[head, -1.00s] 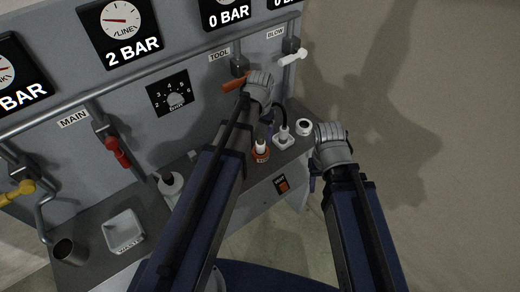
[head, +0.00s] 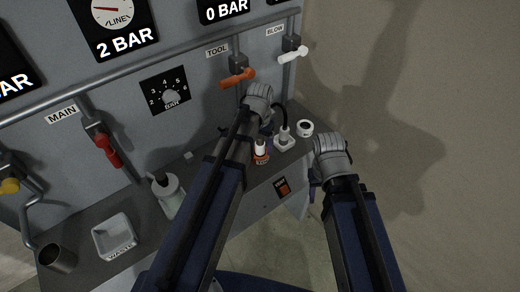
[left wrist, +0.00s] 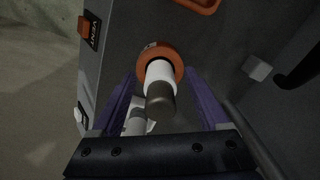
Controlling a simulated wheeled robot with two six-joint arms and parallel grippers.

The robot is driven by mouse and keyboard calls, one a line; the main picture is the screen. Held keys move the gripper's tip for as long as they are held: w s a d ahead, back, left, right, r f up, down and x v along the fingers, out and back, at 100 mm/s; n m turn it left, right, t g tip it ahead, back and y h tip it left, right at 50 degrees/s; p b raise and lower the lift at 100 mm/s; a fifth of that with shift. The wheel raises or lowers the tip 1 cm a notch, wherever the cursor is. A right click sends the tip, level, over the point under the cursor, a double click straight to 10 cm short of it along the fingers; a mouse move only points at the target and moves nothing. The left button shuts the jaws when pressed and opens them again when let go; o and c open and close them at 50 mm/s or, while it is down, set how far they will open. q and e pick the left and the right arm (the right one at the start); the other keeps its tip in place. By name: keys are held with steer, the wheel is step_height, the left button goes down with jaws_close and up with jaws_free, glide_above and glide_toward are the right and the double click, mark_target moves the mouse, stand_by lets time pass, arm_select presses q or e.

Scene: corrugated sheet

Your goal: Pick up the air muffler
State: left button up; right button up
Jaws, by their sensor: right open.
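What looks like the air muffler, a white cylinder with a dull bronze-grey end (left wrist: 160,85), stands in an orange ring base (left wrist: 172,56). In the head view it shows as a small white piece (head: 260,146) on the orange base (head: 261,158) on the bench ledge. My left gripper (left wrist: 160,80) is open; its purple fingers lie on either side of the cylinder, with visible gaps. In the head view my left gripper (head: 267,129) is just behind the cylinder, partly hidden by its wrist. My right gripper (head: 314,180) hangs to the right, off the bench edge, its fingers mostly hidden.
A white square fitting with a black hose (head: 284,142) and a white ring (head: 305,128) stand close right. An orange valve handle (head: 238,79) is above. A bottle (head: 168,194), waste tray (head: 115,237) and dark cup (head: 57,258) are left.

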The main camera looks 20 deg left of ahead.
arm_select(q)
jaws_close()
stand_by(0.4)
steer(key=shift+r, duration=0.2)
step_height(320, 180, up, 10)
steer(key=p, duration=1)
steer(key=shift+f, duration=0.1)
